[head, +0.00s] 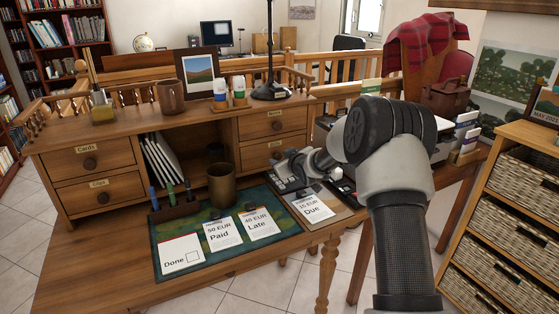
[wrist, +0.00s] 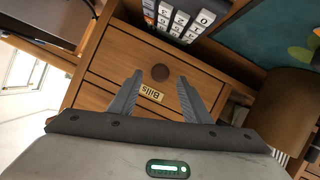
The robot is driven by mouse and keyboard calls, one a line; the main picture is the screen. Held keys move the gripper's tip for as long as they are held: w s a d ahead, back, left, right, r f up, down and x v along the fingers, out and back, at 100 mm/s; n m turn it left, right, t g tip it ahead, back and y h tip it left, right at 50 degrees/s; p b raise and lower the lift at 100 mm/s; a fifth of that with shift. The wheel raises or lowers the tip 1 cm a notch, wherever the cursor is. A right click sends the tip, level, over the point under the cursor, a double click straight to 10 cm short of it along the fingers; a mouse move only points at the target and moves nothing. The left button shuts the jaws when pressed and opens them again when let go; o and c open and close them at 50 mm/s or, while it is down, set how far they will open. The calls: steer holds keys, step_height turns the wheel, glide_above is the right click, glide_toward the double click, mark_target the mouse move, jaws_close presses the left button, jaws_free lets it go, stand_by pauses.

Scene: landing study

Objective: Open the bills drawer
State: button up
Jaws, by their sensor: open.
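The bills drawer (head: 252,156) is the lower one in the desk's right-hand stack, and it looks closed. In the wrist view its front (wrist: 120,62) appears upside down, with the "Bills" label (wrist: 151,92) and a round dark knob (wrist: 160,72). My gripper (wrist: 160,77) is open and faces the drawer front. Its two fingers appear on either side of the knob in the picture; whether they reach around it in depth I cannot tell. In the head view my gripper (head: 284,163) is beside the drawer and hides its knob.
Another closed drawer (head: 258,124) is directly above. A calculator (wrist: 185,18) lies below the bills drawer on the desktop. A brown cup (head: 222,186) stands left of my gripper on the green mat (head: 180,236). Bill cards (head: 222,232) lie in front.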

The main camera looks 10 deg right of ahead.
steer(key=shift+x, duration=1.5)
steer(key=shift+c, duration=0.4)
steer(key=shift+s, duration=0.1)
jaws_close()
